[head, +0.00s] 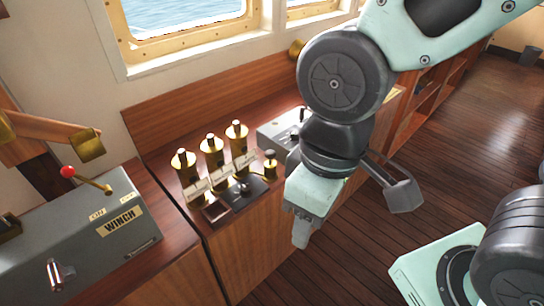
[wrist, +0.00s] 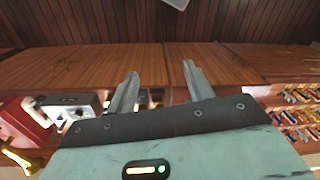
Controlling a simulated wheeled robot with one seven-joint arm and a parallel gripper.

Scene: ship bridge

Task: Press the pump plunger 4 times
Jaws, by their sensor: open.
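I cannot tell for sure which of these is the pump plunger. My gripper (head: 302,232) hangs to the right of the panel, in front of the console edge, apart from everything. In the wrist view my gripper (wrist: 158,86) has its two fingers spread with nothing between them.
A grey winch box (head: 95,225) with a red-knobbed lever stands at the left. A grey box (head: 280,130) sits on the console behind my gripper. Shelves of colourful items (wrist: 297,110) show at the right in the wrist view. The wooden floor (head: 465,130) at the right is open.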

